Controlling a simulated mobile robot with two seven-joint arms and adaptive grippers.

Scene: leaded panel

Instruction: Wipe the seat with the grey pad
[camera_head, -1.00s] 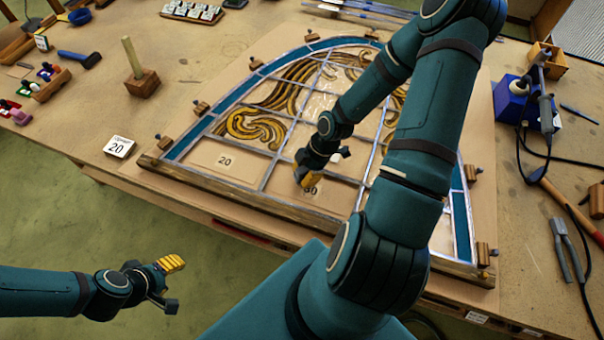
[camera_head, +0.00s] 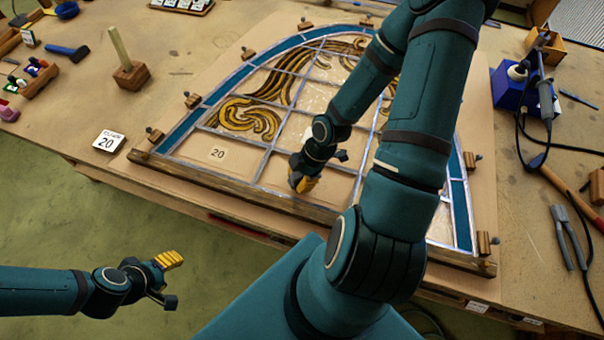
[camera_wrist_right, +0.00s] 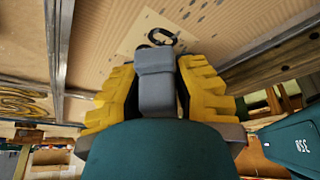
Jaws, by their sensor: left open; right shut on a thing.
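The leaded panel (camera_head: 285,151) lies on the bench, with wavy amber glass and a blue border. My right gripper (camera_head: 303,184) is over an open cell of its front row, right of the cell marked 20 (camera_head: 217,153). In the right wrist view the yellow fingers are shut on the grey pad (camera_wrist_right: 155,82). Beyond the pad is the cell's bare tan seat (camera_wrist_right: 110,30), with part of a black printed mark and several grey specks (camera_wrist_right: 205,14). I cannot tell whether the pad touches the seat. My left gripper (camera_head: 171,281) is open and empty, off the bench's front edge.
Raised lead strips (camera_head: 266,165) border the cells, and a wooden bar (camera_head: 230,188) runs along the panel's front. Wooden blocks (camera_head: 154,135) stand around its edge. A number 20 card (camera_head: 109,142) lies to the left. Pliers (camera_head: 569,237) and a blue soldering stand (camera_head: 510,88) are at the right.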

